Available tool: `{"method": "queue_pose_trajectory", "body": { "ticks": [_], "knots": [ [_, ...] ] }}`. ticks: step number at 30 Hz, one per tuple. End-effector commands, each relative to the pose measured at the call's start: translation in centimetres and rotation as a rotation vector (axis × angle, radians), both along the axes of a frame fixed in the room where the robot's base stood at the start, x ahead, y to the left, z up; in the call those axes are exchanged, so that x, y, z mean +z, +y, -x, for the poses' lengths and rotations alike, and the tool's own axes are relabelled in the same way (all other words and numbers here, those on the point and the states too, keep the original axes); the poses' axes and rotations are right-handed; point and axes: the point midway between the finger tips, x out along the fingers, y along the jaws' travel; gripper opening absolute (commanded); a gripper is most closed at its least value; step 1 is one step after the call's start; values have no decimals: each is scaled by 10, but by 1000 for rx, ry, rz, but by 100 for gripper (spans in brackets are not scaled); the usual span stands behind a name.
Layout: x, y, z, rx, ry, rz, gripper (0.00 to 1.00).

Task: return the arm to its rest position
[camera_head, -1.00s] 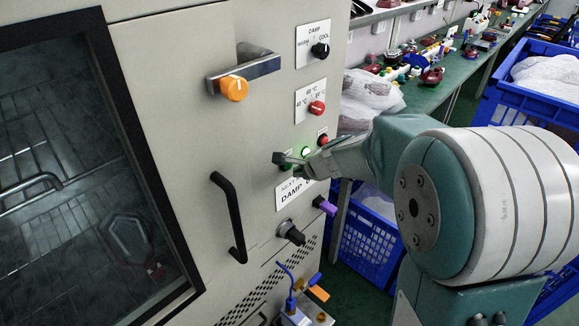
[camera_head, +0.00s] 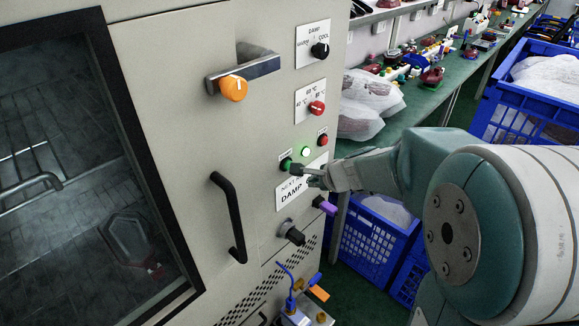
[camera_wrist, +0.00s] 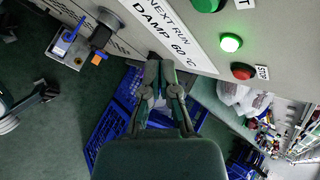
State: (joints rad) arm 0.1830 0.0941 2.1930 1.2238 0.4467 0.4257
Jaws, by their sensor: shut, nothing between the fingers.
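My gripper (camera_head: 312,178) is in front of the grey machine panel (camera_head: 270,130), close to the white label reading "DAMP" (camera_head: 292,194). Its fingers are shut and empty. In the wrist view my gripper (camera_wrist: 162,78) points toward the lower edge of that label (camera_wrist: 160,28). A small gap seems to lie between the fingertips and the panel, but contact is hard to judge. The green button (camera_head: 286,164) is just up and left of the fingertips. A lit green lamp (camera_head: 305,151) and a red button (camera_head: 323,139) are above. My arm reaches in from the right.
An orange knob (camera_head: 233,88), a black door handle (camera_head: 229,216), a black knob (camera_head: 290,232) and a purple knob (camera_head: 325,205) stick out from the machine. Blue crates (camera_head: 372,243) stand on the floor below my arm.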

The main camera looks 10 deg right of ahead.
Motion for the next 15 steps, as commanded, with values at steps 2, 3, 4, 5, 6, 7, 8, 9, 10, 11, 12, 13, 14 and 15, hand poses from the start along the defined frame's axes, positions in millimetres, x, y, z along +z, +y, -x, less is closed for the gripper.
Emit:
{"method": "queue_pose_trajectory", "body": {
  "ticks": [2, 3, 4, 5, 6, 7, 8, 9, 10, 11, 12, 13, 14, 15],
  "knots": [
    [0, 0, 0, 0, 0, 0, 0],
    [0, 0, 0, 0, 0, 0, 0],
    [0, 0, 0, 0, 0, 0, 0],
    [0, 0, 0, 0, 0, 0, 0],
    [0, 0, 0, 0, 0, 0, 0],
    [0, 0, 0, 0, 0, 0, 0],
    [0, 0, 0, 0, 0, 0, 0],
    [1, 1, 0, 4, -2, 2, 0],
    [2, 2, 2, 13, -4, 7, 0],
    [5, 3, 4, 27, -10, 16, 0],
    [10, 7, 8, 60, -19, 38, 0],
    [15, 10, 13, 94, -28, 59, 0],
    [20, 15, 20, 137, -39, 86, 0],
    [28, 20, 30, 200, -53, 129, 0]
  ]
}}
